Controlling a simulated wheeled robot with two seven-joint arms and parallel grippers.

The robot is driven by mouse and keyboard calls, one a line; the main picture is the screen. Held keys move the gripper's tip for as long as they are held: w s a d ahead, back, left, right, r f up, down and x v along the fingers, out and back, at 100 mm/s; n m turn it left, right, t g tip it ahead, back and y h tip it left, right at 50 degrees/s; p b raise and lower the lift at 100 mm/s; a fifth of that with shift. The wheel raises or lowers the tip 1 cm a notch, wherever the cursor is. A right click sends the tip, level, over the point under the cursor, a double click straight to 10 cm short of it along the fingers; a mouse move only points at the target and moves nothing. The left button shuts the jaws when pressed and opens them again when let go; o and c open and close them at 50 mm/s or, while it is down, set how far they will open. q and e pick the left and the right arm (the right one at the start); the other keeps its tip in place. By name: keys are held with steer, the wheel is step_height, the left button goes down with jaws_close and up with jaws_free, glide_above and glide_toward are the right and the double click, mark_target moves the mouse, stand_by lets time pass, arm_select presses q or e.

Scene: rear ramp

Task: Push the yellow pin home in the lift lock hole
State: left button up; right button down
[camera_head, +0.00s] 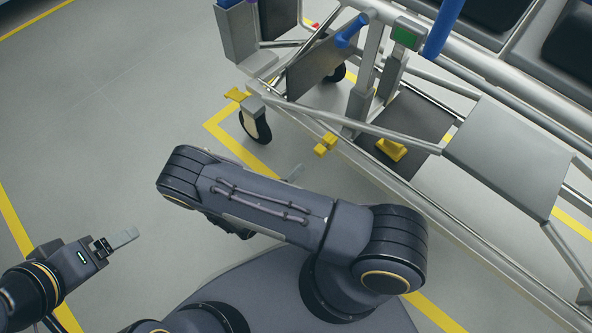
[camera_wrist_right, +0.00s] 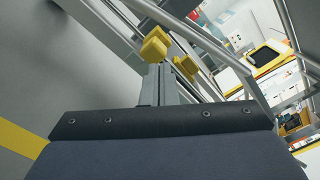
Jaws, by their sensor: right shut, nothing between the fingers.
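The yellow pin (camera_head: 325,144) shows as a small blocky yellow piece at the near lower rail of the wheeled metal frame. In the right wrist view a yellow block (camera_wrist_right: 155,46), seemingly the pin's head, is just beyond my fingertips. My right gripper (camera_head: 293,173) is mostly hidden behind its own arm, with its tip pointing toward the pin. In the right wrist view its fingers (camera_wrist_right: 158,82) are together and empty; I cannot tell whether they touch the yellow block. The lock hole is not visible. My left gripper (camera_head: 122,239) is at the lower left, away from the frame.
The wheeled frame (camera_head: 400,130) crosses the upper right, with a caster (camera_head: 255,125), a yellow pedal (camera_head: 391,149) and a grey panel (camera_head: 510,155). Another yellow piece (camera_head: 237,94) sits by the caster. The floor to the left is clear, marked with yellow lines.

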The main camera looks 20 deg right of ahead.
mark_target(317, 152)
steer(key=x, duration=0.5)
steer(key=shift+d+p, duration=0.15)
steer(key=shift+p, duration=0.2)
steer(key=shift+w+d, duration=0.1)
steer(key=shift+d, duration=0.1)
steer(key=shift+w+d, duration=0.3)
steer(key=shift+d, duration=0.4)
steer(key=shift+a, duration=0.15)
steer(key=shift+b+v, duration=0.3)
steer(key=shift+v, duration=1)
steer(key=p+v, duration=0.1)
steer(key=v, duration=0.6)
steer(key=shift+s+a+p, duration=0.15)
steer(key=shift+a+p, duration=0.15)
steer(key=shift+a, duration=0.05)
